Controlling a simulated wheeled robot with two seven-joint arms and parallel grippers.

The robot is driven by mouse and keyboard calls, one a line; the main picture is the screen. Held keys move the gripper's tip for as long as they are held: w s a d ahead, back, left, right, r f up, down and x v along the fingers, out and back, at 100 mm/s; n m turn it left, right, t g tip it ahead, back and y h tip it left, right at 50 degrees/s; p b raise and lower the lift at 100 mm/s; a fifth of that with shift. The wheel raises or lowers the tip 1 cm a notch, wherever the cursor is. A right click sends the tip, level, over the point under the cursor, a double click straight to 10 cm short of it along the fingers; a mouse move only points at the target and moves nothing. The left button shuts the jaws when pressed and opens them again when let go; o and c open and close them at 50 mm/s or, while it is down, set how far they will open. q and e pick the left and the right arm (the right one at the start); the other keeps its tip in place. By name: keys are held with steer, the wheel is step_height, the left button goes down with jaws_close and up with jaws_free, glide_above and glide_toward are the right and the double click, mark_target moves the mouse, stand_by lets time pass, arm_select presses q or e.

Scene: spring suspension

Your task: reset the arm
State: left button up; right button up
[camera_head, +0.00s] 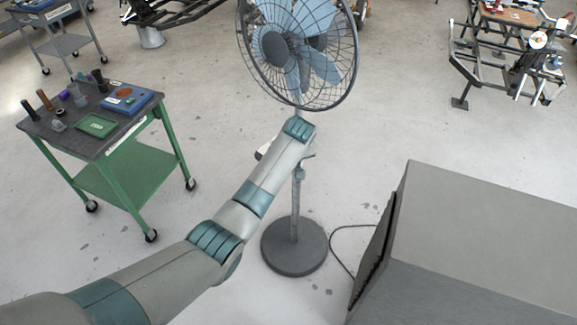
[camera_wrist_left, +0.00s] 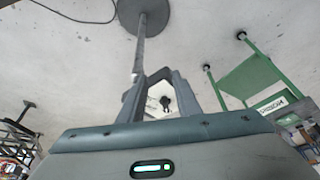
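My left arm (camera_head: 235,215) reaches in from the lower left of the head view, and its wrist end lies in front of the standing fan's (camera_head: 297,50) pole. The arm hides the gripper's fingers there. In the left wrist view my left gripper (camera_wrist_left: 160,73) shows two dark fingers that slant together and appear to meet at the tips, with nothing seen held. The fan's grey pole (camera_wrist_left: 138,55) runs just beside the fingertips; whether they touch it I cannot tell. The fan's round base (camera_head: 294,247) stands on the floor. My right gripper is not in view.
A green-framed cart (camera_head: 140,175) with tools, a tray and a blue box stands at the left. A large grey box (camera_head: 480,245) fills the lower right. A black cable (camera_head: 340,240) lies near the fan base. Open floor lies behind.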

arm_select(q)
steer(key=s+a+f+m+g+b, duration=0.1)
steer(key=s+a+f+b, duration=0.2)
steer(key=s+f, duration=0.8)
steer(key=s+a+f+m+h+b, duration=0.15)
steer(key=s+f, duration=0.35)
steer(key=f, duration=1.2)
steer(key=s+a+f+m+g+b, duration=0.1)
steer(key=s+a+f+b, duration=0.3)
steer(key=s+f, duration=0.7)
steer(key=s+a+f+m+b, duration=0.1)
steer(key=s+a+f+b, duration=0.15)
steer(key=s+f, duration=0.65)
steer(key=s+a+f+m+b, duration=0.1)
steer(key=s+a+f, duration=0.2)
steer(key=s+f, duration=0.55)
steer(key=s+a+f+b, duration=0.2)
steer(key=s+a+f, duration=0.1)
steer(key=s, duration=0.8)
steer(key=s+a+f+m+g+b, duration=0.1)
steer(key=s+a+f, duration=0.2)
steer(key=s, duration=0.9)
step_height(320, 180, down, 2)
steer(key=shift+a+f+b, duration=0.1)
steer(key=shift+a+b, duration=0.15)
steer(key=shift+b, duration=0.1)
steer(key=shift+s, duration=0.1)
